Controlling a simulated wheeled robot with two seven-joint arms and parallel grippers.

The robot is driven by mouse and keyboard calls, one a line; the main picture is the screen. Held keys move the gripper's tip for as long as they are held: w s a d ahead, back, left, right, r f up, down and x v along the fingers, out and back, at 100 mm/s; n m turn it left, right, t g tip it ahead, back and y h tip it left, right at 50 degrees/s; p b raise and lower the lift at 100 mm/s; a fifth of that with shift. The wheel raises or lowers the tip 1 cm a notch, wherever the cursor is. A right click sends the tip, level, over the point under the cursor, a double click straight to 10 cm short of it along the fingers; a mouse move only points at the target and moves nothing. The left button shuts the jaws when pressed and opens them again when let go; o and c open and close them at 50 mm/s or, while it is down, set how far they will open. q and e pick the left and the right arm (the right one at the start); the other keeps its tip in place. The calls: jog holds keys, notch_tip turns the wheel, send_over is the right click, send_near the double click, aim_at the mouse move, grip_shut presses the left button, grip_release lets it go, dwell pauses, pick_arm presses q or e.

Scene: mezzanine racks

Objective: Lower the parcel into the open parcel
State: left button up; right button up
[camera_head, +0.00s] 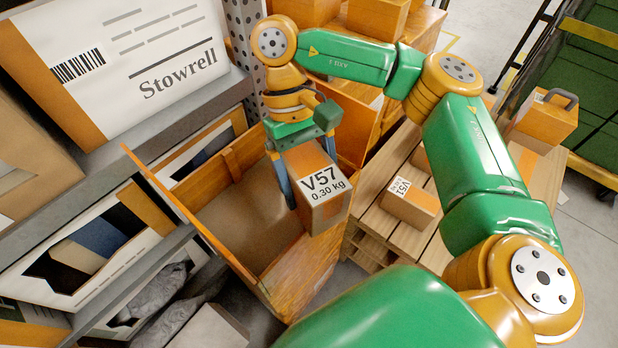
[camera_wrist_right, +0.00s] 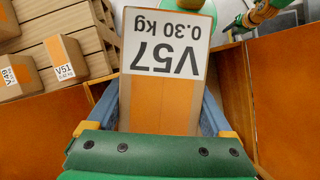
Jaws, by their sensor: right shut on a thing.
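The parcel (camera_head: 316,192) is a small brown box with orange tape and a white label reading V57, 0.30 kg. My right gripper (camera_head: 306,165) is shut on it, with blue fingers on two opposite sides; the parcel also fills the middle of the right wrist view (camera_wrist_right: 165,90). The open parcel (camera_head: 297,277) is a larger orange-brown carton with its flaps spread and its inside visible. In the head view the held parcel overlaps its right side. The held parcel hides part of that rim, and the exact height between them is hard to tell. My left gripper is not in view.
A shelf rack with a large Stowrell box (camera_head: 130,45) stands at the left. A wooden pallet (camera_head: 375,212) with a V51 parcel (camera_head: 408,203) is at the right of the carton. Orange boxes (camera_head: 378,17) stand behind, and a green cart (camera_head: 590,80) is at far right.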

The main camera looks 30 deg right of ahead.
jog(key=shift+w+a+r+p, duration=0.45)
jog(key=shift+a+r+p, duration=0.1)
jog(key=shift+p, duration=0.15)
jog(key=w+a+r+m+t+y+p, duration=0.1)
jog(key=w+a+r+m+y+p, duration=0.1)
jog(key=r+m+p, duration=0.45)
jog(key=w+a+r+m+y+p, duration=0.15)
jog(key=r+p, duration=0.25)
jog(key=p, duration=0.5)
notch_tip(320, 180, up, 4)
jog(key=m+t+p, duration=0.2)
jog(key=m+p, duration=0.4)
jog(key=p, duration=0.2)
send_over(272, 215)
jog(key=shift+y, duration=0.35)
notch_tip(272, 215, down, 26)
jog(key=b, duration=2.1)
jog(key=o, duration=1.5)
